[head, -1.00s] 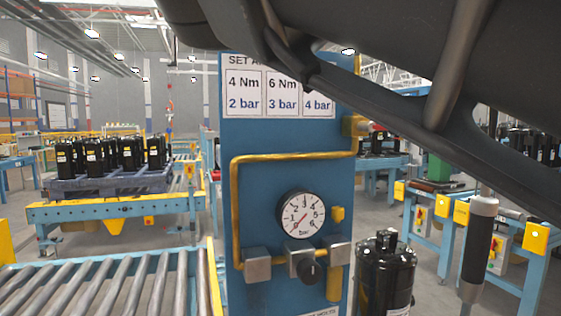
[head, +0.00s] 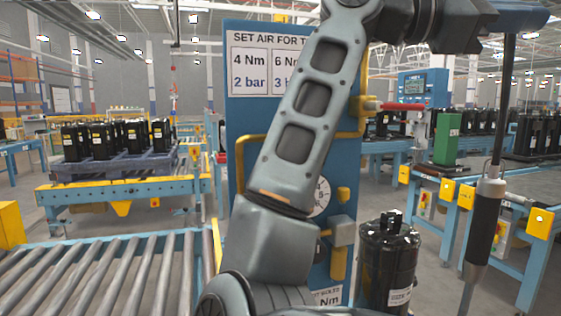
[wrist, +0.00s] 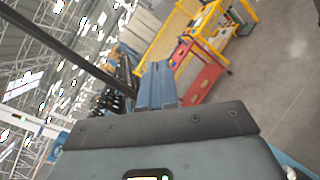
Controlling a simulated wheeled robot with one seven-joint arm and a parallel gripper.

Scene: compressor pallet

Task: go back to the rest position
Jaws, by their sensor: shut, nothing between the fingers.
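My gripper (wrist: 157,70) shows in the wrist view as two blue fingers lying together, shut with nothing between them. In the head view my gripper (head: 535,16) is at the top right edge, high up and pointing right, clear of any object. My grey arm rises through the middle of the head view and bends right at the top. It hides part of the blue air panel (head: 245,110), including most of the pressure gauge (head: 321,197).
A black compressor (head: 388,265) stands right of the panel. A hanging tool (head: 484,220) on a dark rod is close at right, below my gripper. A roller conveyor (head: 100,270) lies at front left. A pallet of compressors (head: 70,172) stands behind it.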

